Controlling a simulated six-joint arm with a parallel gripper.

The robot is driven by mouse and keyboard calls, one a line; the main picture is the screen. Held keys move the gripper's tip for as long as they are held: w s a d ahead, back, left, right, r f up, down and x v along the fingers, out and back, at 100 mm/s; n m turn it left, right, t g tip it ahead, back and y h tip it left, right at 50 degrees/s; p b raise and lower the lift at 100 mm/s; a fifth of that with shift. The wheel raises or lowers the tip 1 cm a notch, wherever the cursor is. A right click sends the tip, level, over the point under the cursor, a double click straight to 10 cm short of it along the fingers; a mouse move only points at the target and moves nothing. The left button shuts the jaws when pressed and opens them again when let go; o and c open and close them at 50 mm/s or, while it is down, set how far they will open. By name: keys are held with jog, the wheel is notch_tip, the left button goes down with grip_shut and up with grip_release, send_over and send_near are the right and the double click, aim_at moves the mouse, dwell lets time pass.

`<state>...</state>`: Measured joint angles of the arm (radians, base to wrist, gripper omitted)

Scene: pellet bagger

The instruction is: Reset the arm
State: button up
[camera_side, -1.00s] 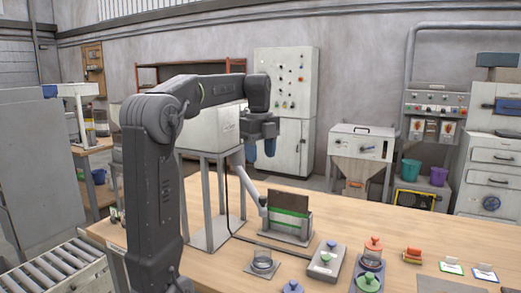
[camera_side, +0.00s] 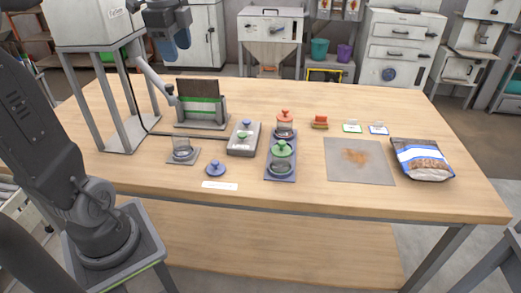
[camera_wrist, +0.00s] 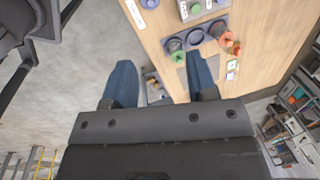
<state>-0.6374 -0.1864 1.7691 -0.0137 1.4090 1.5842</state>
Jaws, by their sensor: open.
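My gripper (camera_side: 172,42) is at the top left of the side view, up above the table beside the hopper stand, with its blue fingers pointing down. In the wrist view my gripper (camera_wrist: 161,80) has its two blue fingers wide apart with nothing held between them. It touches nothing that I can see. The wooden table (camera_side: 300,203) lies below and to the right of it.
The hopper stand (camera_side: 118,132) and a slotted holder (camera_side: 203,120) are near the gripper. Lidded jars (camera_side: 281,150), a grey box (camera_side: 243,139), a stained mat (camera_side: 345,175) and a pellet bag (camera_side: 422,162) stand on the table. The table's front is mostly clear.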

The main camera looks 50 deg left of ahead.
jog(key=s+d+f+n+t, duration=0.1)
jog(key=s+d+f+n, duration=0.1)
jog(key=d, duration=0.4)
jog(key=s+d+f+n+t, duration=0.1)
jog(key=s+d+f+n, duration=0.2)
jog(key=d+f+n, duration=0.2)
jog(key=s+d+f+n+t+h, duration=0.1)
jog(key=s+d+f+n+t, duration=0.1)
jog(key=d, duration=0.6)
jog(key=shift+s+d+f+n, duration=0.25)
jog(key=shift+s+f+n, duration=0.35)
jog(key=shift+n, duration=0.3)
